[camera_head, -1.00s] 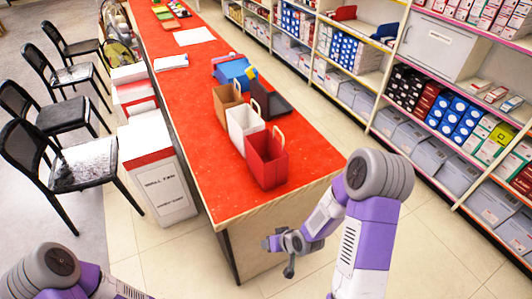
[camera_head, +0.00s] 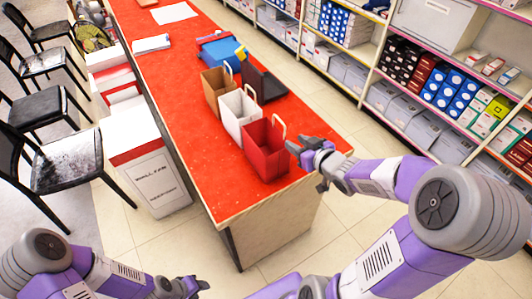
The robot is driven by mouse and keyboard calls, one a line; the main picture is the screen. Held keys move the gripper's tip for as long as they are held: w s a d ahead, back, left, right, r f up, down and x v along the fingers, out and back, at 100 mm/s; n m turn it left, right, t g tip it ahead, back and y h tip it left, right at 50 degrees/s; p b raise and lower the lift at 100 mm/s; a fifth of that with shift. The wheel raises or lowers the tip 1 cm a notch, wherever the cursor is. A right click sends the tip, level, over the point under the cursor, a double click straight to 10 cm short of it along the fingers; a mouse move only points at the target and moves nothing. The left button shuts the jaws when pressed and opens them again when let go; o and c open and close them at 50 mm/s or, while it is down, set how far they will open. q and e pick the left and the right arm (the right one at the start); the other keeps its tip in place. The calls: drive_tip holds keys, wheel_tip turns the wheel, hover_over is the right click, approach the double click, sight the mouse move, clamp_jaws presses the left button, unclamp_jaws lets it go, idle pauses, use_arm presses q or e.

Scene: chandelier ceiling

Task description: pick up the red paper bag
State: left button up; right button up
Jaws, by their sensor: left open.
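The red paper bag (camera_head: 265,150) stands upright on the red-topped counter (camera_head: 187,88), near its front end, with light handles above its open top. A white bag (camera_head: 238,117) and a brown bag (camera_head: 216,90) stand in a row behind it. My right gripper (camera_head: 306,166) is just right of the red bag, at the counter's right edge. Its fingers look apart, with nothing between them. Whether it touches the bag is unclear. My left gripper (camera_head: 190,287) is low at the bottom edge, left of the counter's front, open and partly cut off.
Stocked shelves (camera_head: 440,85) line the right. Black chairs (camera_head: 68,165) and a white-and-red box (camera_head: 148,170) stand left of the counter. The counter front is clear.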

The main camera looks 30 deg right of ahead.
sight(284, 136)
drive_tip(key=b+x, duration=0.2)
drive_tip(key=x, duration=0.5)
drive_tip(key=shift+w+f, duration=0.15)
drive_tip(key=shift+w, duration=0.15)
clamp_jaws()
